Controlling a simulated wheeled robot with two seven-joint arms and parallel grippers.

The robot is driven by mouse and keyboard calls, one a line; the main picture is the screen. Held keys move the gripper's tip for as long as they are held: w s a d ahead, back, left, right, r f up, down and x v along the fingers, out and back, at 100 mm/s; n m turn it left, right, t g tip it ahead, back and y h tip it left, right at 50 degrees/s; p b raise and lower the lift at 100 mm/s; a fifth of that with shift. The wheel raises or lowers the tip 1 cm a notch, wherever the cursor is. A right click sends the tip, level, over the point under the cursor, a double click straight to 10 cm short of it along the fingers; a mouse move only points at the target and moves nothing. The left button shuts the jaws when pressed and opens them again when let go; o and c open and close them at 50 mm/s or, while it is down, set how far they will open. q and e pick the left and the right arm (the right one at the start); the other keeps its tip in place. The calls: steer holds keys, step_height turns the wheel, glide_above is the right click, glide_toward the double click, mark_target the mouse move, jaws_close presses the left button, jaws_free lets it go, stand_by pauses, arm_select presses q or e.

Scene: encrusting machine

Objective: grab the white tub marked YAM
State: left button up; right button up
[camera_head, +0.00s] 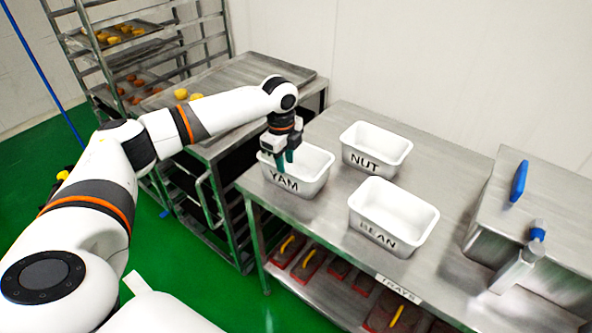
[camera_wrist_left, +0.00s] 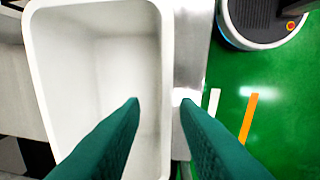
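The white tub marked YAM (camera_head: 314,184) stands on the steel table at its left end, open side up. It fills the left half of the left wrist view (camera_wrist_left: 38,70) and looks empty there. My left gripper (camera_head: 284,164) is at the tub's near wall, over the lettering. In the left wrist view its two green fingers (camera_wrist_left: 160,101) are apart, one over the tub's inside and one past its outer side, with the rim between them. I see a gap on both sides of the rim. My right gripper is not in view.
White tubs marked NUT (camera_head: 372,168) and BEAN (camera_head: 384,241) stand to the right on the steel table (camera_head: 315,232). A steel machine (camera_head: 540,230) with blue handles stands at the far right. A tray rack (camera_head: 150,50) is at the back left.

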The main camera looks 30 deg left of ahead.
mark_target(287, 181)
arm_select(q)
steer(key=f, duration=0.5)
steer(key=shift+d+p, duration=0.25)
steer(key=shift+p, duration=0.1)
jaws_close()
